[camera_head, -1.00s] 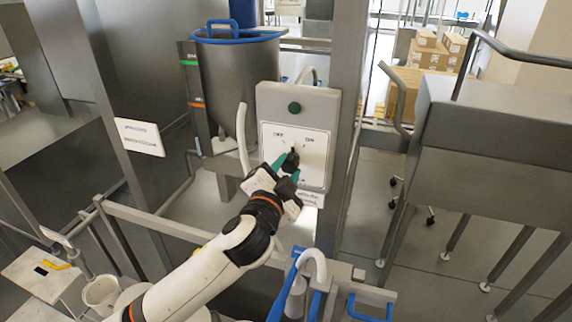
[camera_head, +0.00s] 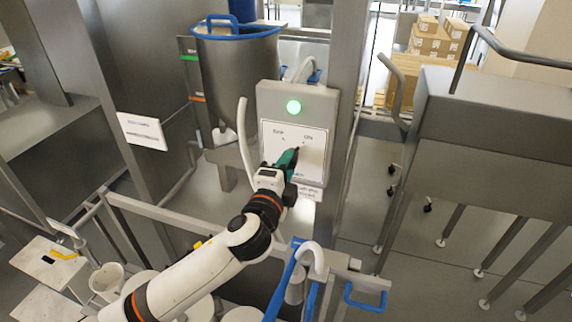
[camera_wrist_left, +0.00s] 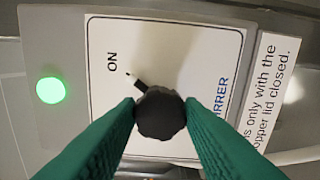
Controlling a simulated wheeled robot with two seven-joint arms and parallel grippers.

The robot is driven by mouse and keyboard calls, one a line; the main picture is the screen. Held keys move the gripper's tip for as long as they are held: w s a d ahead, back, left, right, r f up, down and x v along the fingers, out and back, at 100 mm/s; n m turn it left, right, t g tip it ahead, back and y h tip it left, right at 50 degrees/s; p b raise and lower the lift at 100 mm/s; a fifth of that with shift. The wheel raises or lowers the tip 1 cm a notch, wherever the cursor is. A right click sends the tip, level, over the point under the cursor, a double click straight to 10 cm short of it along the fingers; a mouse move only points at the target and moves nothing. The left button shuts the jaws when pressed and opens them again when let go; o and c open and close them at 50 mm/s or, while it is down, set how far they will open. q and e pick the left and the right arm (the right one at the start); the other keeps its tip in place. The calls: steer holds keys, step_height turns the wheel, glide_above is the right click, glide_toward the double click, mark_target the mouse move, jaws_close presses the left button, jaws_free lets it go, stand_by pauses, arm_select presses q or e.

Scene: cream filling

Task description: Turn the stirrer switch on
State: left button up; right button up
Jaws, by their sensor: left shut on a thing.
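The stirrer switch is a black knob (camera_wrist_left: 159,112) on a white panel (camera_wrist_left: 190,50) marked "ON" and "STIRRER". In the left wrist view its pointer is turned toward the mark beside "ON". My left gripper (camera_wrist_left: 160,115) has green fingers shut on the knob from both sides. In the head view the left gripper (camera_head: 287,162) reaches the front of the grey switch box (camera_head: 342,105) and mostly hides the knob. A green lamp (camera_head: 293,106) above the panel is lit, and it also shows in the left wrist view (camera_wrist_left: 50,90). My right gripper is not in view.
A steel hopper (camera_head: 240,75) with a blue rim stands behind the box. A steel post (camera_head: 352,60) rises beside the box. A rail (camera_head: 170,222) runs below my left arm. A blue-handled tool (camera_head: 290,285) stands in front. A steel machine (camera_head: 500,130) is at the right.

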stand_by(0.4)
arm_select(q)
steer(key=o, duration=1)
steer(key=b+v, duration=0.4)
steer(key=v, duration=0.8)
